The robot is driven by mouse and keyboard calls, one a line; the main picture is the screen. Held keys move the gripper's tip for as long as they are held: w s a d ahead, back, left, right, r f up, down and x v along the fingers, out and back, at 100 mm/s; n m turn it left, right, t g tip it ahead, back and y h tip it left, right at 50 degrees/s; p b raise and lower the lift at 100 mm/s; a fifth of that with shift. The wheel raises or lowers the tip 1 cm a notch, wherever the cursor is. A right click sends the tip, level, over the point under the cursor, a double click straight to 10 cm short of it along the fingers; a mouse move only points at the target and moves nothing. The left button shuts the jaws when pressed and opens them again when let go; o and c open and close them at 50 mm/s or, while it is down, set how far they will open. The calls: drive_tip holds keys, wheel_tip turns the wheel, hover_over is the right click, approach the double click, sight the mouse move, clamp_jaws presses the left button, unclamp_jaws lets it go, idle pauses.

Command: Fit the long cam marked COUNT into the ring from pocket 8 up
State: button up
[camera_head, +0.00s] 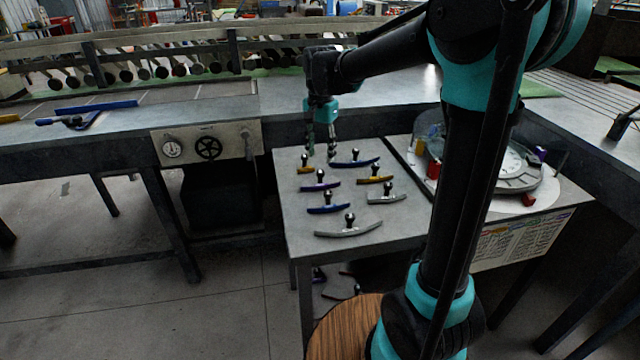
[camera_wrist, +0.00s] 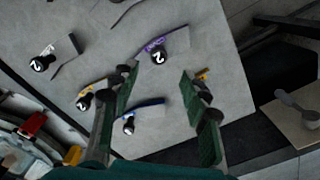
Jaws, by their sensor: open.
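Several curved cams with upright black knobs lie apart on the grey table (camera_head: 300,236). They include a long grey cam (camera_head: 348,230), a blue cam (camera_head: 328,209), a purple cam (camera_head: 320,186) and a small yellow cam (camera_head: 306,171). No word COUNT is legible. The ring (camera_head: 522,184) is on the round fixture at right; its pocket numbers cannot be read. My gripper (camera_head: 321,153) is open and empty above the table's far left part. In the wrist view, a purple cam (camera_wrist: 177,43) with a knob marked 2 appears beyond my open fingertips (camera_wrist: 160,72).
Another blue cam (camera_head: 355,162), a yellow cam (camera_head: 375,180) and a short grey cam (camera_head: 386,199) lie close by. Red blocks (camera_head: 433,169) stand by the ring. A bench with a control panel (camera_head: 207,146) borders the table at left.

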sight(321, 171)
drive_tip(key=shift+s+f, duration=0.2)
drive_tip(key=shift+f, duration=3.65)
drive_tip(key=shift+c, duration=0.3)
clamp_jaws()
